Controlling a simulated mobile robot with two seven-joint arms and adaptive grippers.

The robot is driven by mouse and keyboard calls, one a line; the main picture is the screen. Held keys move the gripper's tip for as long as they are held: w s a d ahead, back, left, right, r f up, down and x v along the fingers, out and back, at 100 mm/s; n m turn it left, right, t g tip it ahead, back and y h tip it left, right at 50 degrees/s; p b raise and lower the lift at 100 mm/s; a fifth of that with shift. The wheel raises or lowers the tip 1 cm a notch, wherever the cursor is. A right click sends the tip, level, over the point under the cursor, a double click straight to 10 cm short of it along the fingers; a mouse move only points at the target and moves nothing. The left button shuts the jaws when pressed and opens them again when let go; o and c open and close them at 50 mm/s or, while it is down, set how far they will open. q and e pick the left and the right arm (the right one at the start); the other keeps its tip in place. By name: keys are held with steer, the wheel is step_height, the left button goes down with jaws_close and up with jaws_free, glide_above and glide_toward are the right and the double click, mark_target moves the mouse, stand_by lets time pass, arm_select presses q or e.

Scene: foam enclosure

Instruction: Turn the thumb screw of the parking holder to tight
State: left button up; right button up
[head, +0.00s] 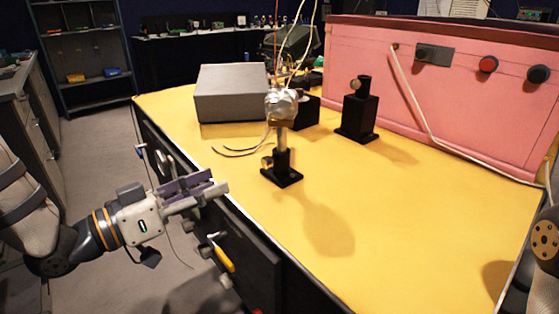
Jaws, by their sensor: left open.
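Two black post holders stand on the yellow table. The nearer holder (282,170) has a post upright in it, topped by a foil-wrapped piece (281,103) with wires. A small thumb screw (266,161) sticks out on its left side. The farther, taller holder (358,118) carries no post that I can see and has a round knob (355,85) near its top left. I cannot tell which one is the parking holder, nor how tight either screw is. My left gripper (218,193) is open and empty at the table's left edge, apart from both holders. My right gripper is out of view.
A grey box (232,93) stands behind the nearer holder. A pink foam wall (450,90) with a red button and a hanging white cable borders the back right. The yellow table (400,230) is clear in front. Loose wires (240,152) lie left of the nearer holder.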

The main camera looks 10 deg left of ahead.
mark_target(264, 164)
arm_select(q)
steer(key=b+x, duration=0.1)
steer(key=x, duration=0.9)
steer(key=shift+w+d+f, duration=0.1)
steer(key=shift+w+f, duration=0.1)
steer(key=shift+w, duration=0.05)
steer(key=shift+w+d+r, duration=0.1)
steer(key=shift+w+d, duration=0.15)
steer(key=shift+w, duration=0.05)
jaws_close()
steer(key=shift+r, duration=0.1)
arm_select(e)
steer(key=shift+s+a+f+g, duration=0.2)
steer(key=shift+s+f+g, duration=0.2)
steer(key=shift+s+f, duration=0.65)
